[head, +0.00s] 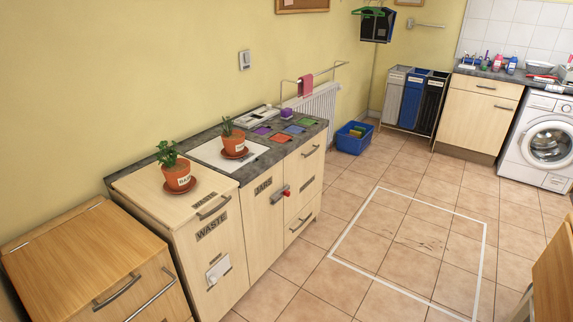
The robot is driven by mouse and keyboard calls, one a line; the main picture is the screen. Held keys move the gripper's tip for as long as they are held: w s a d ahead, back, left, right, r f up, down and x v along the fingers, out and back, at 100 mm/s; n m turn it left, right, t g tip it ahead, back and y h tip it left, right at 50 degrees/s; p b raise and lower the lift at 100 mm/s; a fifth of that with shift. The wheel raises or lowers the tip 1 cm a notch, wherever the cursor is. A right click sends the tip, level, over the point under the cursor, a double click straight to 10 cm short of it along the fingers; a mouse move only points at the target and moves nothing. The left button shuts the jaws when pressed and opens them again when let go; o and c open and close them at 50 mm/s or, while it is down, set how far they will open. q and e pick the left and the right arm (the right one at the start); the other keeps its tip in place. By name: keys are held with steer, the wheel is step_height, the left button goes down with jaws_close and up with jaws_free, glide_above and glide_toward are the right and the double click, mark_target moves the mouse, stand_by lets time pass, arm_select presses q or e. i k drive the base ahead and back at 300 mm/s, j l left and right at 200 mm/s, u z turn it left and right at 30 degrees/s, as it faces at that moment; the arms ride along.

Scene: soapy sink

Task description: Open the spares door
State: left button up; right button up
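No label that I can read as "spares" shows in the head view. The pale wood cabinet run along the left wall has a front marked WASTE (212,229), with a white fitting (218,270) low on it. Next to it is a narrow door marked JARS (263,186), with a red-tipped handle or latch (281,194) at its right edge. Right of that are fronts with bar handles and labels (306,185) too small to read. The far cabinet (481,108) also has a small unreadable label. All these fronts look shut. Neither of my grippers is in view.
Two potted plants (177,173) (232,138) stand on the cabinet tops. A brown wood unit (85,255) is at the near left. A blue crate (353,138), bins (411,98) and a washing machine (541,140) stand farther back. The tiled floor inside the white outline (410,250) is clear.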

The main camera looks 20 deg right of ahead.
mark_target(300, 222)
steer(key=i+l+z, duration=0.15)
steer(key=i+z, duration=0.4)
steer(key=z, duration=0.25)
steer(key=i+z, duration=0.4)
steer(key=i+l+u, duration=0.15)
steer(key=i, duration=0.25)
steer(key=i+l+u, duration=0.15)
steer(key=i, duration=0.2)
